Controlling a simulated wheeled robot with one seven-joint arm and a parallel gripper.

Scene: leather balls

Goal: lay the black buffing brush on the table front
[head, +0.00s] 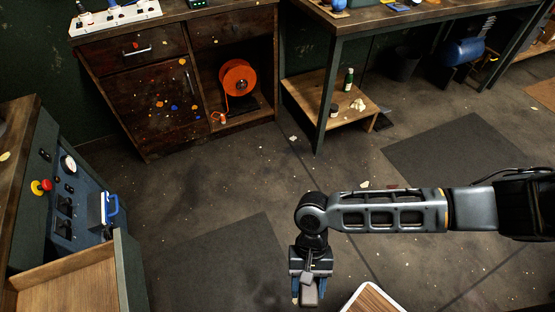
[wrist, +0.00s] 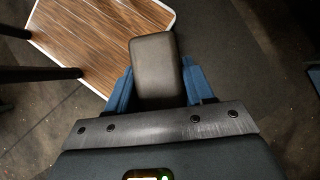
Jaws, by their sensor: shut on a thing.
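My gripper (wrist: 155,90) is shut on the black buffing brush (wrist: 155,62), a dark block with rounded corners between the two blue fingers. In the head view, my gripper (head: 310,292) hangs pointing down at the bottom, with the brush (head: 309,293) showing grey at its tip. A table with a striped wood top and a pale edge (head: 372,301) shows only in part at the bottom of the head view, to the right of my gripper. In the wrist view, the table top (wrist: 85,40) lies at upper left, and the brush's left side overlaps it in the picture.
A machine panel with a red and yellow knob (head: 41,187) stands at left. A dark wooden cabinet (head: 150,85) with an orange reel (head: 238,78) stands at the back. A workbench with a low shelf (head: 318,92) is to its right. The floor between is mostly open, with scraps.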

